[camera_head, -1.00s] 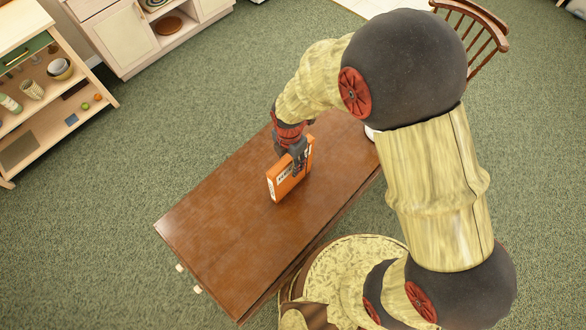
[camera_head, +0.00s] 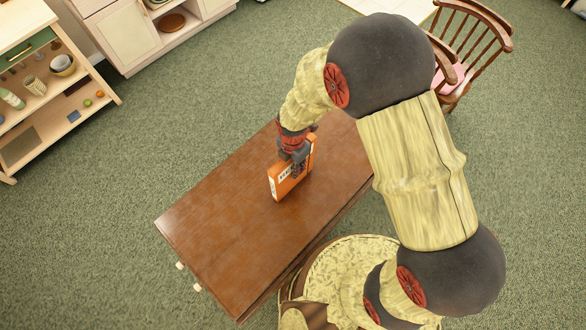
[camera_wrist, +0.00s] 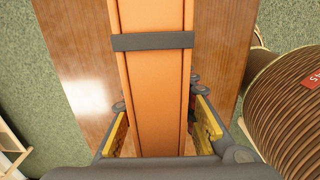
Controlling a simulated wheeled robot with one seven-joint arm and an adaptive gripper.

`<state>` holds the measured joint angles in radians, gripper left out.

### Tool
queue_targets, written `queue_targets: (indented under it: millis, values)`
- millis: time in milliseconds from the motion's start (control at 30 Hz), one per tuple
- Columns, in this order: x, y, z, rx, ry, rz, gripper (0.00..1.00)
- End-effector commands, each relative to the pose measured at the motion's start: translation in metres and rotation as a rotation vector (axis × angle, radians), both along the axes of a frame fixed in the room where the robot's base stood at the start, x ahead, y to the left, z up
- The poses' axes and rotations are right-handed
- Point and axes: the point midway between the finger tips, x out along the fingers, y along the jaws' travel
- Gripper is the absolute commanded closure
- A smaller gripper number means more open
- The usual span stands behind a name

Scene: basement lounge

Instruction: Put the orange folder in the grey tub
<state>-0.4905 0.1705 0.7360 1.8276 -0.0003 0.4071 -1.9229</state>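The orange folder (camera_head: 287,182) stands upright on the brown table, with a pale label on its narrow end. In the wrist view the folder (camera_wrist: 155,90) runs up the middle, with a dark band across it. My gripper (camera_head: 293,157) is at the folder's upper part. In the wrist view my gripper (camera_wrist: 163,133) has one yellow-padded finger on each side of the folder, with a small gap showing at each side, so it is open around the folder. I see no grey tub in either view.
The brown table (camera_head: 220,225) has bare top to the left of the folder. A wooden chair (camera_head: 468,50) with a pink seat stands at the upper right. An open shelf (camera_head: 50,100) with bowls and small items is at the left.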

Motion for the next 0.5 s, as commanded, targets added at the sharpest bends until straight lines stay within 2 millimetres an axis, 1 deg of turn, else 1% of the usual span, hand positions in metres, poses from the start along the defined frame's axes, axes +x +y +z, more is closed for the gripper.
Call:
queue_targets:
  millis: [67, 400, 433, 500]
  values:
    - [-0.0001, -0.0001, 0.0, 0.0, 0.0, 0.0, 0.79]
    - [-0.0001, -0.0001, 0.0, 0.0, 0.0, 0.0, 0.98]
    - [-0.0001, -0.0001, 0.0, 0.0, 0.0, 0.0, 1.0]
    - [-0.0001, -0.0001, 0.0, 0.0, 0.0, 0.0, 1.0]
